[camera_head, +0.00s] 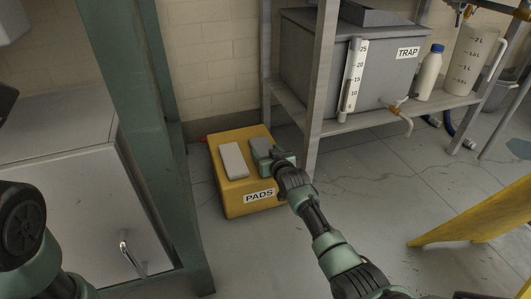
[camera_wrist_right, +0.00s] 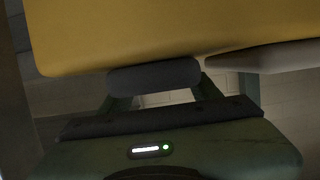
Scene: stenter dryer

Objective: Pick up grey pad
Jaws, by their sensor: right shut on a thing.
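The grey pad (camera_head: 261,146) is at the right part of the top of the yellow box (camera_head: 240,193) labelled PADS. My right gripper (camera_head: 272,157) reaches it from the right and is shut on it. In the right wrist view the pad (camera_wrist_right: 154,77) shows as a dark rounded bar between the fingers, close to the yellow box (camera_wrist_right: 150,35). I cannot tell whether it still touches the box. My left arm shows at the lower left, but its gripper is out of view.
A whitish pad (camera_head: 233,160) lies left of the grey one. A green post (camera_head: 150,130) and a grey cabinet (camera_head: 75,200) stand to the left. A rack post (camera_head: 320,90) is close behind my right gripper. A yellow beam (camera_head: 470,225) is at right. Floor in front is clear.

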